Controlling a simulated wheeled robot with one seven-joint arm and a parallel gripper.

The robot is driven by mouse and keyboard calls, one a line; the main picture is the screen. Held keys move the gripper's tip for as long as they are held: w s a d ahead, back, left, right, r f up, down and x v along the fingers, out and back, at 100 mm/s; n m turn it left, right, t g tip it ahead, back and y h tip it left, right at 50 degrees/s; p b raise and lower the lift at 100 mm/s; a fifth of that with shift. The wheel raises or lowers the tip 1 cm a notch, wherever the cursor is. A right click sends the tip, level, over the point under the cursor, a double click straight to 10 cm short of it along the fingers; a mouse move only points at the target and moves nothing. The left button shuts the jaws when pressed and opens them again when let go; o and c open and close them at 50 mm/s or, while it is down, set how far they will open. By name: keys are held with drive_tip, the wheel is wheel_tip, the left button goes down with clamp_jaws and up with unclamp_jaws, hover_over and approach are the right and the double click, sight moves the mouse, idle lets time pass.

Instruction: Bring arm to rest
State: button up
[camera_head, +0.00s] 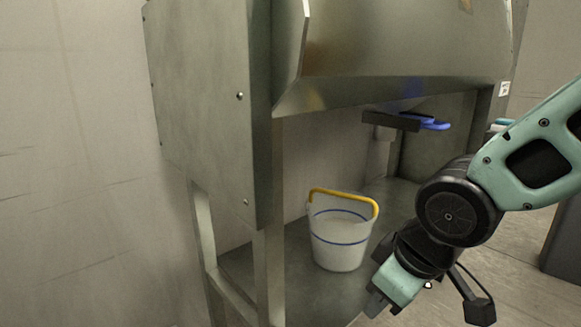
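My arm comes in from the right side of the head view, with a pale green and black elbow and wrist. My gripper (376,303) points down and to the left at the lower middle, in front of the shelf edge. Its fingers are small and partly hidden, so I cannot tell whether they are open or shut. No held object shows at its tip. The gripper is to the lower right of a white bucket, apart from it in the picture.
The white bucket (338,245) with blue bands and a yellow handle stands on the lower shelf (290,290) of a steel machine (215,100). A blue-handled item (430,123) sits under the hood by a dark bracket (390,120). Open floor (525,290) lies at right.

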drive_tip(key=s+m+g+h+p, duration=0.15)
drive_tip(key=s+g, duration=0.25)
drive_tip(key=s, duration=1)
wheel_tip(320, 180, up, 26)
drive_tip(key=p, duration=2.5)
drive_tip(key=shift+w+f, duration=0.25)
drive_tip(key=shift+w, duration=0.15)
drive_tip(key=shift+d, duration=0.1)
